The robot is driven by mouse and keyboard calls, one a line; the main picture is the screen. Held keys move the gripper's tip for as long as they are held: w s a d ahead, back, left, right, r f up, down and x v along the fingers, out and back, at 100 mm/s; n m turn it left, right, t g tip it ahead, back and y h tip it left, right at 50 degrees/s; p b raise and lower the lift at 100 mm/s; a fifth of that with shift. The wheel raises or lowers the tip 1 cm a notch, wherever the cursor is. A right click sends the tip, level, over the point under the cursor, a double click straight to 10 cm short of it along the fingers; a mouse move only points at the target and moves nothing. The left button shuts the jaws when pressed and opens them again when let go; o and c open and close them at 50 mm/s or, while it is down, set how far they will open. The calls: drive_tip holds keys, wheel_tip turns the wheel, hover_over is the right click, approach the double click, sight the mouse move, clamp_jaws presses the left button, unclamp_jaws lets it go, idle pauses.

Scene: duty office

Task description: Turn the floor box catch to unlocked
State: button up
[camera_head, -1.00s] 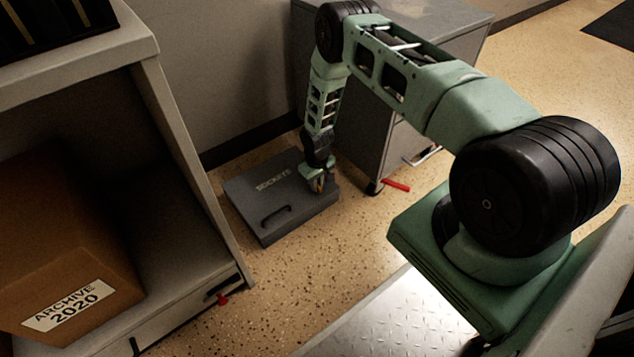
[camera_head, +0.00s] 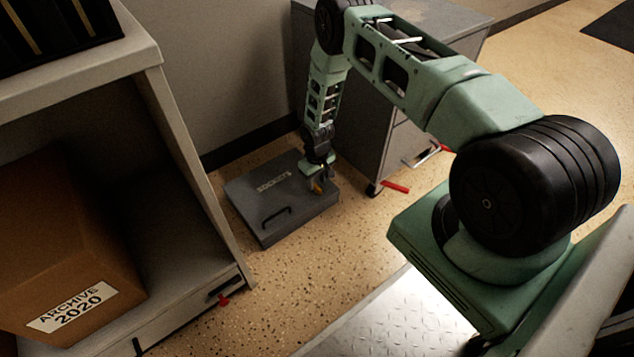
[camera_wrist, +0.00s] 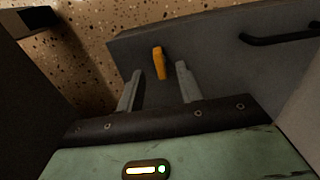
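The floor box (camera_head: 290,222) is a dark grey flat box with a lid marked "SOCKETS" and a black handle, on the speckled floor between the shelf and the drawer cabinet. Its catch (camera_wrist: 159,63) is a small orange lever near the lid's edge in the wrist view; it also shows under my gripper in the head view (camera_head: 316,187). My gripper (camera_wrist: 157,72) is over that corner of the lid, fingers apart, with the catch showing between and just beyond the fingertips. I cannot tell whether the fingers touch it.
A grey drawer cabinet (camera_head: 384,148) on castors stands close to the right of the box, with a red castor lever (camera_head: 395,187) near the floor. A shelf holding an archive carton (camera_head: 65,250) stands at left. The floor in front of the box is clear.

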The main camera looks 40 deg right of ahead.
sight(316, 187)
wheel_tip(316, 187, up, 15)
drive_tip(key=p, duration=0.5)
drive_tip(key=shift+f, duration=0.15)
drive_tip(key=s+a+r+n+y, duration=0.15)
drive_tip(key=s+a+r, duration=0.25)
drive_tip(key=a+r, duration=0.75)
drive_tip(key=s+a+r+n, duration=0.2)
drive_tip(key=s+a+r, duration=0.1)
drive_tip(key=a+r, duration=0.85)
drive_tip(key=s+a+r+n, duration=0.2)
drive_tip(key=s+r, duration=0.5)
drive_tip(key=s, duration=0.5)
drive_tip(key=s+a+r+n, duration=0.2)
drive_tip(key=s+r, duration=0.5)
drive_tip(key=s, duration=0.4)
wheel_tip(316, 187, up, 36)
drive_tip(key=p, duration=3.6)
drive_tip(key=shift+s+d+h, duration=0.3)
drive_tip(key=shift+s+h, duration=0.1)
drive_tip(key=shift+h, duration=0.05)
